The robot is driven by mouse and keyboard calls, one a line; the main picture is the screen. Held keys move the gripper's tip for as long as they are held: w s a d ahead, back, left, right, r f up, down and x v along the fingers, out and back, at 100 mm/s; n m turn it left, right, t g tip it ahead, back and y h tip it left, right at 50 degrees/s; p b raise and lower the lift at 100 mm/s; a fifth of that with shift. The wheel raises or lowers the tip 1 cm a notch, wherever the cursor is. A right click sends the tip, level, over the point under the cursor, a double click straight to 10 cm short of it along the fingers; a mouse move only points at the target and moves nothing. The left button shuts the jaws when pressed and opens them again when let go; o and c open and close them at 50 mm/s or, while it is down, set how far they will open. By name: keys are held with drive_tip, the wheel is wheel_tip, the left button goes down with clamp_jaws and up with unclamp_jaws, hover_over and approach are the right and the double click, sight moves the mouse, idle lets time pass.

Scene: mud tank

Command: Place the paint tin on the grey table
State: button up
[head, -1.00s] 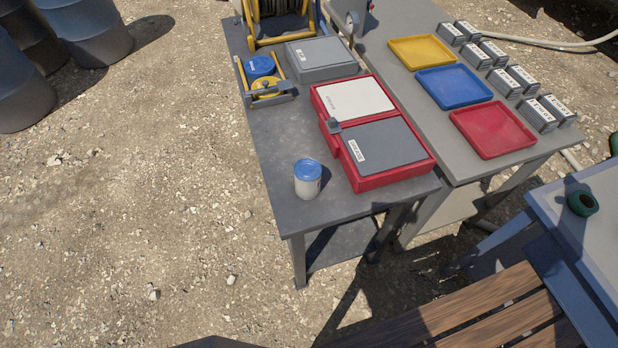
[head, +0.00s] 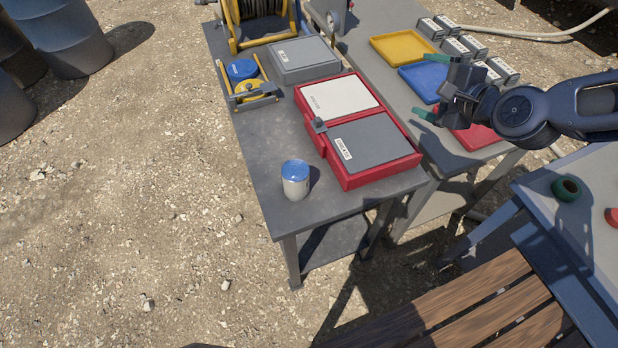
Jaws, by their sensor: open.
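The paint tin (head: 295,181), white with a blue lid, stands upright near the front left of the dark grey table (head: 265,160). It is beside a red case and apart from it. A lighter grey table (head: 345,45) stands along the dark one's right side. My gripper (head: 421,89) reaches in from the right with its green-tipped fingers spread and empty. It is up and to the right of the tin in the picture, in front of the blue tray and the red tray, and hides parts of both.
Yellow (head: 403,48), blue (head: 420,78) and red trays (head: 478,138) and several small boxes sit on the lighter table. A pale table (head: 590,190) holds tape rolls.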

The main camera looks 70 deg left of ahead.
drive_tip(key=s+d+r+m+g+y, duration=0.1)
drive_tip(key=s+r+m+y, duration=0.1)
drive_tip(key=s+r+m, duration=0.5)
drive_tip(key=s+r+m+y, duration=0.1)
drive_tip(key=s+r+m, duration=0.1)
drive_tip(key=s, duration=0.8)
drive_tip(key=s+d+r+m+g+y, duration=0.1)
drive_tip(key=s+r+m+y, duration=0.1)
drive_tip(key=s+r+m, duration=0.5)
drive_tip(key=n, duration=0.2)
approach(292, 173)
drive_tip(key=f, duration=0.1)
drive_tip(key=a+f, duration=0.1)
drive_tip(key=w+f, duration=0.1)
drive_tip(key=shift+a+f, duration=0.2)
drive_tip(key=shift+a, duration=0.15)
drive_tip(key=shift+a+f, duration=0.25)
drive_tip(key=a, duration=0.3)
drive_tip(key=s+a, duration=0.1)
drive_tip(key=a, duration=0.6)
drive_tip(key=shift+s+a+r, duration=0.15)
drive_tip(key=shift+s, duration=0.1)
drive_tip(key=shift+c, duration=0.4)
drive_tip(key=c, duration=1.5)
wheel_tip(292, 173, up, 20)
drive_tip(key=shift+r, duration=0.1)
